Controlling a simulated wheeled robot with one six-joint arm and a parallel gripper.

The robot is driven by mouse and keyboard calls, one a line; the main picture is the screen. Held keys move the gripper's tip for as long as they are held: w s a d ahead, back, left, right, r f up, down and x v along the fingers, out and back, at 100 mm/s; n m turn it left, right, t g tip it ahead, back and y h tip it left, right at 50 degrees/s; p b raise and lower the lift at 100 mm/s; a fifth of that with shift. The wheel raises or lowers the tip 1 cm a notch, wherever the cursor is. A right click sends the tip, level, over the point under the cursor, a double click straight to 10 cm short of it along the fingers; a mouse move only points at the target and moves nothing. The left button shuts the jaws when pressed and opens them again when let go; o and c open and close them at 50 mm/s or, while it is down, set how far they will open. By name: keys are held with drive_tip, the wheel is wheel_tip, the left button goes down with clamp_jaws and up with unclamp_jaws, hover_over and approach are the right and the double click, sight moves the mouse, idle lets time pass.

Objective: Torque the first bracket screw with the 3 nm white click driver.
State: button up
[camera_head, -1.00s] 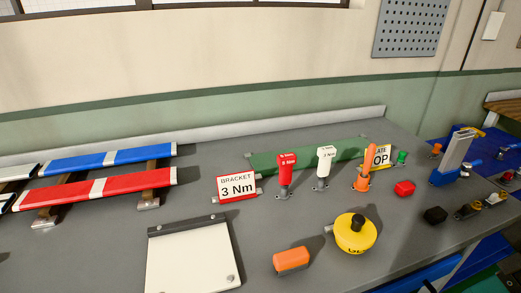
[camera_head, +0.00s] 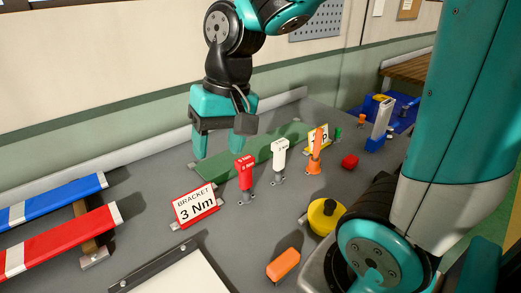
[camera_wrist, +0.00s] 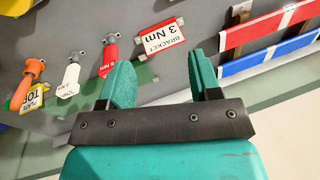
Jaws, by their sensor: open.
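The white driver (camera_head: 279,152) stands upright in a small holder on the grey bench, between the red driver (camera_head: 245,172) and the orange-handled driver (camera_head: 315,152). The white driver also shows in the wrist view (camera_wrist: 71,78). A red-framed sign reading "BRACKET 3 Nm" (camera_head: 196,206) stands left of the red driver. My gripper (camera_head: 219,150) is open and empty, its teal fingers pointing down over the back of the bench, behind and left of the drivers. In the wrist view, my gripper (camera_wrist: 161,62) has nothing between its fingers. I cannot make out a bracket screw.
Blue (camera_head: 60,198) and red (camera_head: 62,240) bars lie on supports at left. A white board (camera_head: 185,275) and an orange block (camera_head: 283,264) are in front. A green strip (camera_head: 215,165) lies behind the drivers.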

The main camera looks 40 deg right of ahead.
drive_tip(key=w+d+m+h+p, duration=0.1)
drive_tip(key=w+d+m, duration=0.2)
drive_tip(key=d+m, duration=0.3)
drive_tip(key=w+d+m+h, duration=0.1)
drive_tip(key=w+d+m, duration=0.2)
drive_tip(key=d, duration=0.4)
drive_tip(key=m+g, duration=0.1)
drive_tip(key=m, duration=0.6)
hover_over(280, 152)
drive_tip(key=w+d, duration=0.1)
drive_tip(key=w, duration=0.1)
drive_tip(key=f, duration=0.3)
drive_tip(key=f+p, duration=0.1)
drive_tip(key=f, duration=0.3)
drive_tip(key=f+p, duration=0.1)
drive_tip(key=f, duration=0.3)
drive_tip(key=shift+s+d, duration=0.25)
drive_tip(key=shift+s, duration=0.05)
drive_tip(key=shift+a+f+p, duration=0.1)
drive_tip(key=shift+f+p, duration=1.1)
drive_tip(key=shift+f, duration=1.7)
drive_tip(key=c, duration=1.1)
